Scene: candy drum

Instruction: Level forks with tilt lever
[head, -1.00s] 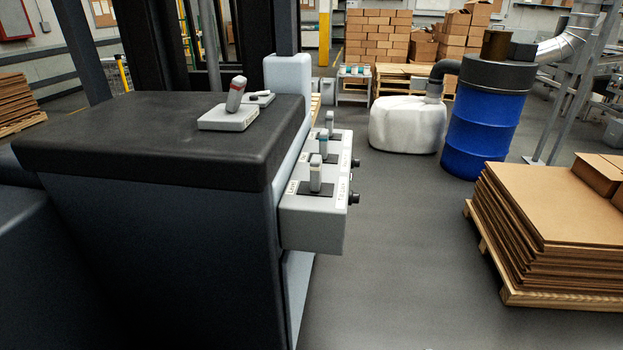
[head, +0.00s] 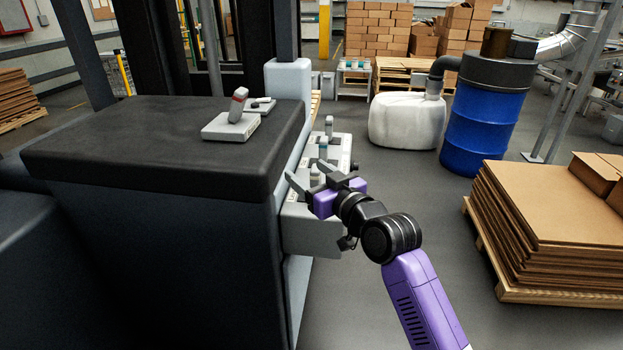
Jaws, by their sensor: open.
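A light grey lever box (head: 308,232) is fixed to the right side of the dark truck body and carries three upright levers in a row. The far lever (head: 329,126) and the middle lever (head: 323,148) show clear of my arm. The nearest lever (head: 314,177) is partly hidden by my gripper (head: 306,173). My gripper is open and empty, and its dark fingers point up-left over the near end of the box. I cannot tell whether a finger touches that lever. The lever labels are too small to read here, and the forks are not in view.
The black-topped truck body (head: 150,135) stands directly left of the levers, with a red-tipped grey handle (head: 238,105) on top. Stacked cardboard on a pallet (head: 545,215) stands at right. A blue drum (head: 483,120) stands behind. Grey floor between them is clear.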

